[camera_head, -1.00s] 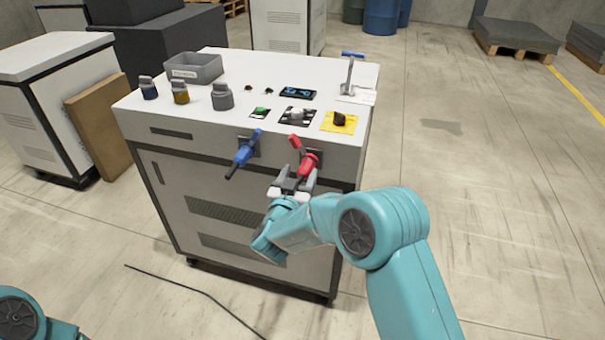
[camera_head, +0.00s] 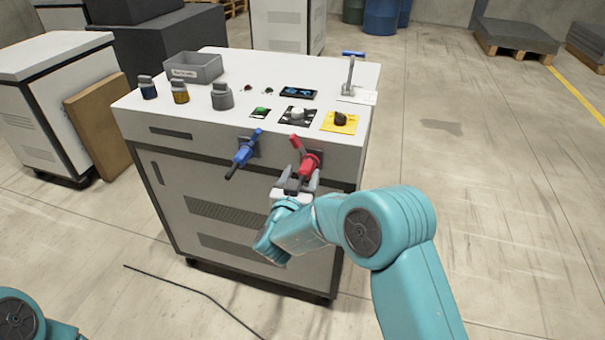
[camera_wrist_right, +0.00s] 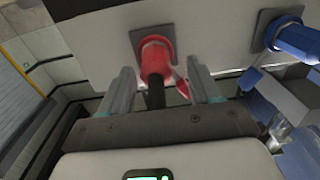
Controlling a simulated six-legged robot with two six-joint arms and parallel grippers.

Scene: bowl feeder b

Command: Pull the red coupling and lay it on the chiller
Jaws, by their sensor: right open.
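The red coupling (camera_head: 309,163) sits in its socket on the front face of the white chiller (camera_head: 225,163), its lever pointing up and left. My right gripper (camera_head: 298,181) is open just below and in front of it. In the right wrist view the red coupling (camera_wrist_right: 155,62) and its dark hose end lie between the two open fingers (camera_wrist_right: 160,88), with a gap on the left side. Whether the right finger touches the red lever I cannot tell. My left gripper is not in view; only a bit of that arm shows at the lower left.
A blue coupling (camera_head: 245,151) sits left of the red one. The chiller top carries a grey bin (camera_head: 193,68), several small bottles, knobs and switches and a blue-handled valve (camera_head: 350,75). Bare top shows at the back middle. A thin black cable (camera_head: 195,290) lies on the floor.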

